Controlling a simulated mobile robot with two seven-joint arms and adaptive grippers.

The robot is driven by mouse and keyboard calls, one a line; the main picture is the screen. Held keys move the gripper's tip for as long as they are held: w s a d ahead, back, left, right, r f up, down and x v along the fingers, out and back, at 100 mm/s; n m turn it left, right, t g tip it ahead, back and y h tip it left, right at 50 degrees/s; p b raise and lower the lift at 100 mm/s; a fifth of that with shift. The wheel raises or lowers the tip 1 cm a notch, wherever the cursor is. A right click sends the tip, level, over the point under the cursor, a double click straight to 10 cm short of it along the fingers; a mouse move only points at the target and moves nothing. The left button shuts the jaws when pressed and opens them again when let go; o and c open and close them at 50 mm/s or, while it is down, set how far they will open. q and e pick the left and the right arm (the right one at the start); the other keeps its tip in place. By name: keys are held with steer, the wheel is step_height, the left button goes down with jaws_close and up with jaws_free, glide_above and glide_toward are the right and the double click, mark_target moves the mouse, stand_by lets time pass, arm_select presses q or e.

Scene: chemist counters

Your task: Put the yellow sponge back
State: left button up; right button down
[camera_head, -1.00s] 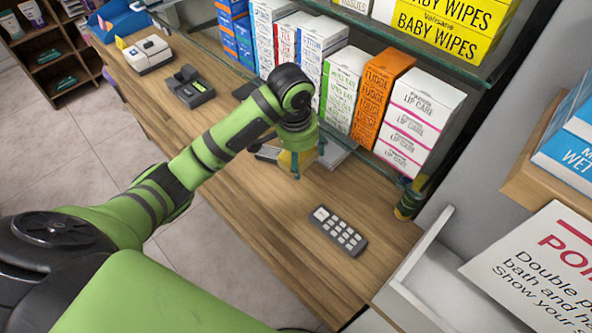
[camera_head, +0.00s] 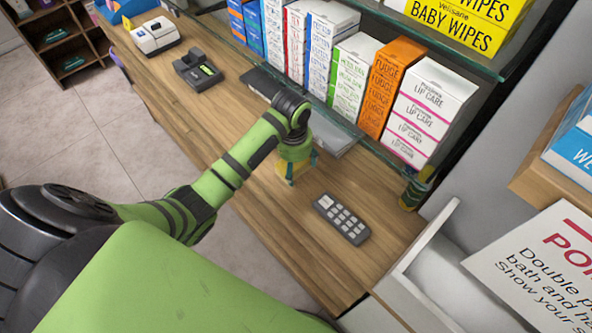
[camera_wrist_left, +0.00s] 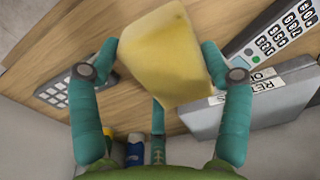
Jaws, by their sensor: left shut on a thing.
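My left gripper (camera_head: 290,180) has teal fingers and is shut on the yellow sponge (camera_wrist_left: 158,55). In the left wrist view the sponge is a pale yellow block held between the fingers (camera_wrist_left: 160,65). In the head view only a little yellow shows beside the fingers, low over the wooden counter (camera_head: 230,155). I cannot tell whether the sponge touches the counter. My right gripper is not in view.
A dark keypad (camera_head: 341,218) lies right of the gripper. A grey flat box (camera_head: 333,138) is behind it; its lettering shows in the wrist view (camera_wrist_left: 255,97). Boxes, including an orange one (camera_head: 390,85), line the back. The counter's left front is clear.

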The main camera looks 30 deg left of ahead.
mark_target(295, 165)
arm_select(q)
steer(key=shift+f+p, duration=0.3)
steer(key=shift+f, duration=1.55)
steer(key=o, duration=1.1)
step_height(295, 165, up, 9)
steer(key=shift+s+f+b, duration=0.15)
steer(key=shift+f+b, duration=0.05)
steer(key=shift+b, duration=0.95)
step_height(295, 165, up, 3)
steer(key=shift+s+a+f+p, duration=0.1)
steer(key=shift+p, duration=0.5)
steer(key=shift+s+r, duration=0.1)
steer(key=shift+r, duration=0.25)
